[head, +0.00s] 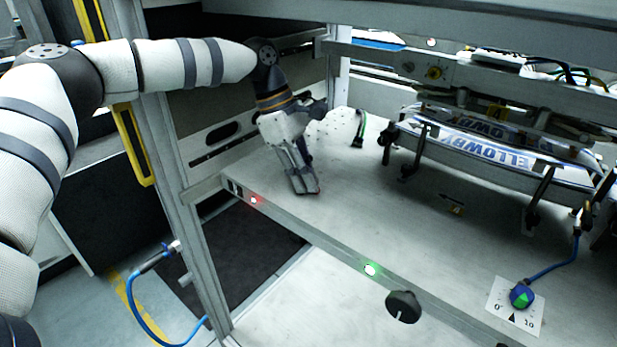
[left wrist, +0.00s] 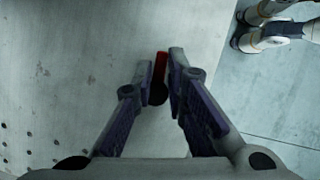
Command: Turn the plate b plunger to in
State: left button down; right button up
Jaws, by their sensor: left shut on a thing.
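My left gripper (head: 305,190) reaches down to the pale plate (head: 350,185), near its front edge. It is shut on a small red and dark piece, which I take to be the plunger. In the left wrist view the gripper (left wrist: 161,82) has its fingers on both sides of the plunger (left wrist: 161,63). Its red part sticks out past the fingertips, and a dark round part lies between them. In the head view the fingers hide most of it, so I cannot tell which way it is turned. My right gripper is in neither view.
A blue-green dial (head: 521,296) sits on a white scale card at right. A label rack (head: 480,145) stands behind. The plate's middle is mostly clear.

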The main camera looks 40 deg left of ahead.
pick_arm(q)
jog(key=shift+w+r+m+g+b, duration=0.1)
jog(key=shift+m+g+b, duration=0.1)
jog(key=shift+m, duration=0.55)
jog(key=shift+w+r+m+g+b, duration=0.1)
jog(key=shift+m+g+b, duration=0.1)
jog(key=shift+m, duration=0.55)
jog(key=c, duration=1.7)
grip_release()
jog(key=shift+f, duration=0.1)
